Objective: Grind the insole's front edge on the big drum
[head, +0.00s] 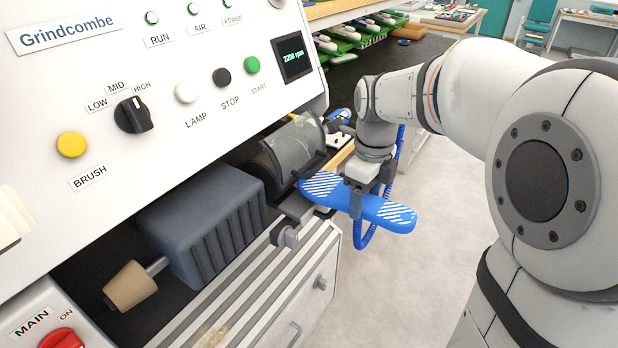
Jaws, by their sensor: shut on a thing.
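A blue insole (391,213) with white hatched patches at both ends is held level in front of the grinding machine. My gripper (361,193) points down and is shut on the insole near its middle. One hatched end of the insole reaches in beside the big drum (294,150), which sits under a clear curved guard. Whether that end touches the drum cannot be told from this view. The other end sticks out over the floor.
The Grindcombe panel (170,80) stands at left, its display (292,57) showing about 2200 rpm. A grey motor housing (205,225) and a tan cone (130,286) sit below. A blue coiled hose (366,235) hangs behind the insole. The floor at right is clear.

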